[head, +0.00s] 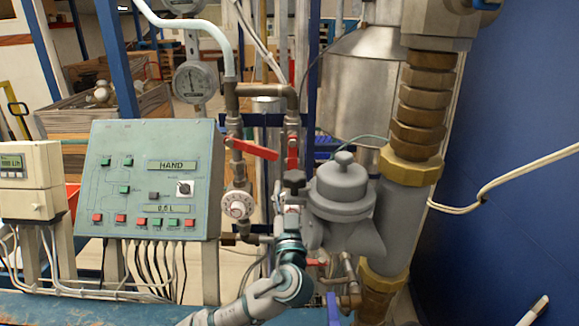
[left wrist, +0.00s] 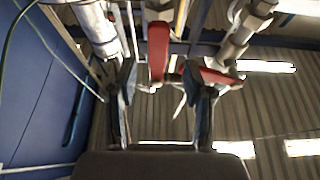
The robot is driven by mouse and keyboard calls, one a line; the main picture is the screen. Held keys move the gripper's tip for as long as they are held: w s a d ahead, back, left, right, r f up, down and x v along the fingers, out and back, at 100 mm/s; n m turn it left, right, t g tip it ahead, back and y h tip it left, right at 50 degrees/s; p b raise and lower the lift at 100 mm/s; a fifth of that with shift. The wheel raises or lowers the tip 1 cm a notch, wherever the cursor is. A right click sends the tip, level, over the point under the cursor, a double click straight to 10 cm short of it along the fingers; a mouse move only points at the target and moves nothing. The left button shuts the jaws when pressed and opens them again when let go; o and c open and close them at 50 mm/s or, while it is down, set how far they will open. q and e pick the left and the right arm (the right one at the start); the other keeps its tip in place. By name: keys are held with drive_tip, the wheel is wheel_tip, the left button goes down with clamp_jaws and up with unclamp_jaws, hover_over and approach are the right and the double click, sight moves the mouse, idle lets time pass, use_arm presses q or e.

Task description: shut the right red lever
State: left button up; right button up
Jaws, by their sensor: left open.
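The right red lever (head: 292,151) hangs upright along the right vertical pipe in the head view. The left red lever (head: 262,151) sticks out to the right from the left pipe, tilted slightly down. My left gripper (head: 294,181) is just below the right lever, its arm rising from the bottom; its fingers are hard to make out there. In the left wrist view my left gripper (left wrist: 160,72) is open, and the right red lever (left wrist: 158,45) shows between and beyond the fingertips. The left red lever (left wrist: 217,76) shows right of the right finger. Contact cannot be told. My right gripper is not visible.
A grey meter body (head: 341,195) stands close right of my left gripper, beside a thick pipe with brass fittings (head: 410,170). A white dial (head: 237,205) is to the left. A control panel (head: 150,180) stands farther left. A blue wall (head: 510,130) bounds the right.

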sight(292, 162)
use_arm(q)
drive_tip(key=x, duration=0.4)
drive_tip(key=p+x, duration=0.1)
drive_tip(key=x, duration=0.1)
drive_tip(key=shift+d+r, duration=0.25)
drive_tip(key=shift+d, duration=0.1)
drive_tip(key=shift+w+a, duration=0.25)
drive_tip(key=shift+a, duration=0.45)
drive_tip(key=shift+d, duration=0.55)
drive_tip(key=c, duration=0.9)
drive_tip(key=shift+s+d, duration=0.1)
clamp_jaws()
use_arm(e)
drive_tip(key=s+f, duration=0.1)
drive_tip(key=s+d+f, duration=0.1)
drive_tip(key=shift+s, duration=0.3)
